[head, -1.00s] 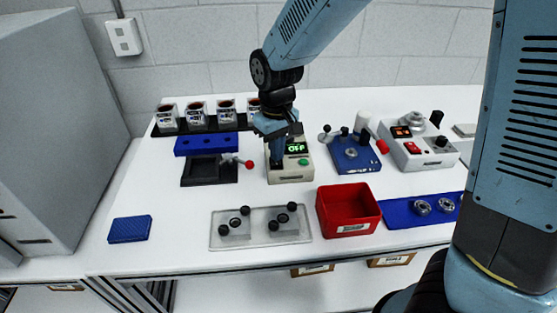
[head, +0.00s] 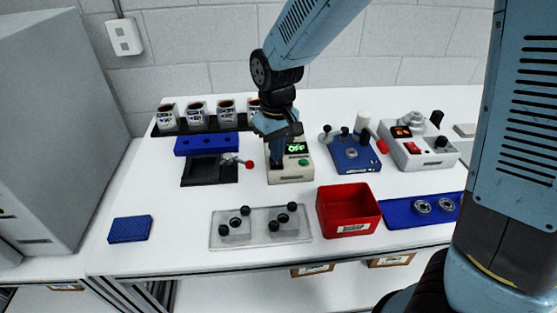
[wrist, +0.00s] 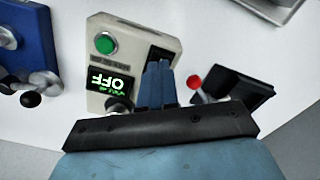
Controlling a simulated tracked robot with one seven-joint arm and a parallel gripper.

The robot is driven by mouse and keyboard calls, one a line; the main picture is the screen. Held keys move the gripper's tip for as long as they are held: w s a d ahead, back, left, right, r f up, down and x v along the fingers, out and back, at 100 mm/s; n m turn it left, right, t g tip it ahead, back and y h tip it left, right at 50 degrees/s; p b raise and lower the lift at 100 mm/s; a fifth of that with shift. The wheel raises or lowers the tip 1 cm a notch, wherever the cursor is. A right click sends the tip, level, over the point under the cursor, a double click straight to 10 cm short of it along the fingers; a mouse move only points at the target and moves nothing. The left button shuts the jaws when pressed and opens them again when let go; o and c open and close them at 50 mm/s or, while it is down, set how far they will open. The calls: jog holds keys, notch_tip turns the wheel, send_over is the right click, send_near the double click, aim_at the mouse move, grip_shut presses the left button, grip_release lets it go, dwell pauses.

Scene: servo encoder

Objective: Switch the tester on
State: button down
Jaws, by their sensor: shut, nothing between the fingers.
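The tester (head: 290,176) is a beige box on the white bench, and it also shows in the wrist view (wrist: 140,36). Its display (head: 297,148) reads OFF in green and shows upside down in the wrist view (wrist: 107,83). A green button (wrist: 105,42) is on its top face and also shows in the head view (head: 303,162). My gripper (wrist: 160,66) is shut and empty, its fingertips over the dark part of the tester's face beside the button. I cannot tell whether they touch it. The fingers hide part of that dark area.
A black fixture with a blue block (head: 206,145) and red-knobbed lever (head: 249,163) stands left of the tester. A blue fixture (head: 352,155) stands right. A clear tray (head: 260,238) and red bin (head: 347,226) are in front. Labelled cups (head: 197,115) stand behind left.

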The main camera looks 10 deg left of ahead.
jog(key=shift+f, duration=0.85)
dwell(0.8)
jog(key=shift+r, duration=3.5)
jog(key=shift+d+r, duration=0.1)
jog(key=shift+d, duration=0.05)
jog(key=s+d+r+m+t, duration=0.15)
jog(key=d+r, duration=0.25)
jog(key=d, duration=0.4)
jog(key=s+d+r+m+t+y, duration=0.15)
jog(key=d+r, duration=0.25)
jog(key=d, duration=0.4)
jog(key=s+d+r+m+t, duration=0.1)
jog(key=d+r+m, duration=0.25)
jog(key=d, duration=0.35)
jog(key=s+d+r+m+t+h, duration=0.1)
jog(key=s+d+r+m, duration=0.1)
jog(key=s+d, duration=0.5)
jog(key=shift+d+t, duration=0.3)
jog(key=shift+d, duration=0.05)
